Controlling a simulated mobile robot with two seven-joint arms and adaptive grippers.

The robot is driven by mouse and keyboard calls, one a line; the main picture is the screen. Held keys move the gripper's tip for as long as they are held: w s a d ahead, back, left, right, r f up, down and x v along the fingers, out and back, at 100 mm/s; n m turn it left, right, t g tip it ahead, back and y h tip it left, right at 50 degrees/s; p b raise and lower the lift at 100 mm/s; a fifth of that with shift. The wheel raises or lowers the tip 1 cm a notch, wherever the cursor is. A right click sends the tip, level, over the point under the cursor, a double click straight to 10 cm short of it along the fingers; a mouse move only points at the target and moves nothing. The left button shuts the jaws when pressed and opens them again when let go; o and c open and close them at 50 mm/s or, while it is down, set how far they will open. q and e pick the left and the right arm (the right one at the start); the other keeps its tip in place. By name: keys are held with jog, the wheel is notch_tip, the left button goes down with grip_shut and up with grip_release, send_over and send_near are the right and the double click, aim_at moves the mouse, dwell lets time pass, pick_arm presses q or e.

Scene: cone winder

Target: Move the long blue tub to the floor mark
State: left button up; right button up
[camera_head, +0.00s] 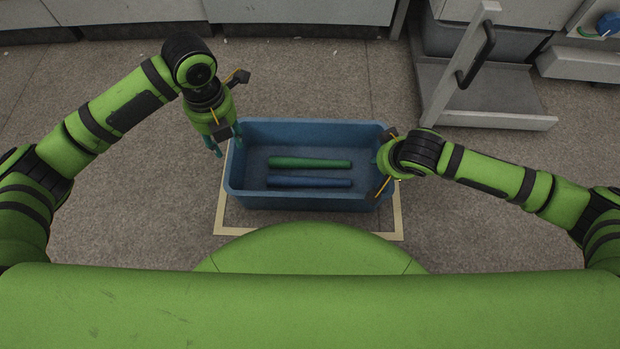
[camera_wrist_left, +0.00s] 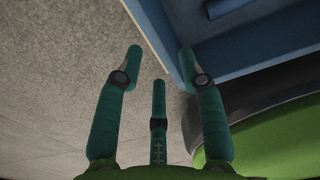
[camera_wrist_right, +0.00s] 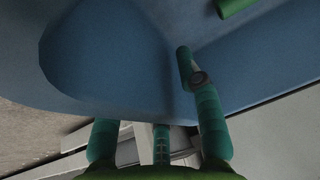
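The long blue tub (camera_head: 310,202) stands on the floor in the middle of the head view, holding a green roll (camera_head: 310,162) and a blue roll (camera_head: 310,182). The floor mark (camera_head: 398,222) is a tan outline around and partly under the tub; its far part is hidden. My left gripper (camera_head: 226,142) is open at the tub's left end. In the left wrist view (camera_wrist_left: 160,56) one finger overlaps the rim and the other is outside. My right gripper (camera_wrist_right: 150,95) looks open at the right end, one finger inside the wall, the others hidden beyond the rim; contact is unclear.
A grey cart or open drawer unit (camera_head: 490,112) with a dark handle stands at the back right. Grey machine cabinets (camera_head: 290,12) line the back. The grey floor (camera_head: 130,215) is clear left of the tub. My green body fills the near edge.

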pick_arm(q)
jog(key=shift+r, duration=0.75)
pick_arm(e)
jog(key=shift+r, duration=0.1)
jog(key=shift+s+r, duration=0.1)
jog(key=shift+r, duration=0.15)
jog(key=v, duration=1.1)
jog(key=shift+r, duration=0.2)
